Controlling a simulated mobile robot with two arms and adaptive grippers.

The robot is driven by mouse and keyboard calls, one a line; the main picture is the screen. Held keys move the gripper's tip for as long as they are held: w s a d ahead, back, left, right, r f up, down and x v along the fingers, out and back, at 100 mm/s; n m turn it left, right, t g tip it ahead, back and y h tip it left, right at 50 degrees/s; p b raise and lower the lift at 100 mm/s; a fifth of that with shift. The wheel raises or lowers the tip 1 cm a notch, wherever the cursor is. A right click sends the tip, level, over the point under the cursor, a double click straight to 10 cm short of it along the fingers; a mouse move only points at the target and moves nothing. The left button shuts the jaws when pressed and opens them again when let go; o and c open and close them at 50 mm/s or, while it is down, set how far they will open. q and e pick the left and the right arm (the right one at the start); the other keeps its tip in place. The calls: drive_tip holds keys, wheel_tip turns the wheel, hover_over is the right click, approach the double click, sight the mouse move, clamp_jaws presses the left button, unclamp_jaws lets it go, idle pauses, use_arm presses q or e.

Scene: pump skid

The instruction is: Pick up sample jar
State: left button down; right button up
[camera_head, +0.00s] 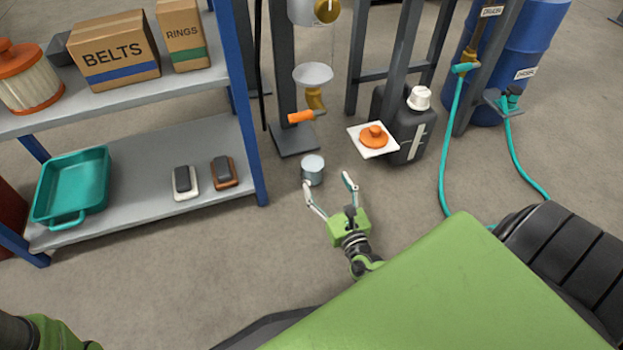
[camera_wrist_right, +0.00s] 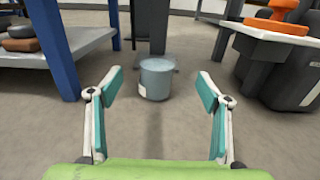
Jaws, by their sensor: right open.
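The sample jar (camera_head: 313,170) is a small grey-blue jar with a pale top, standing upright on the floor below the funnel. My left gripper is not in view; only a piece of my left arm shows at the lower left corner.
A blue-and-grey shelf (camera_head: 148,152) stands left, its post near the jar. A white plate with an orange knob (camera_head: 374,136) juts out right of the jar, before a black canister (camera_head: 415,125). A funnel (camera_head: 313,75) hangs above. Teal hoses (camera_head: 447,150) lie further right.

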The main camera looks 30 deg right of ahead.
sight(317, 168)
drive_tip(key=b+x, duration=0.1)
drive_tip(key=x, duration=0.2)
drive_tip(key=shift+w+f, duration=0.15)
drive_tip(key=shift+w, duration=0.15)
drive_tip(key=b+x, duration=0.3)
drive_tip(key=x, duration=0.1)
drive_tip(key=shift+w+a, duration=0.1)
drive_tip(key=shift+w, duration=0.65)
drive_tip(key=shift+c, duration=0.4)
drive_tip(key=c, duration=1.9)
drive_tip(key=shift+r, duration=0.25)
clamp_jaws()
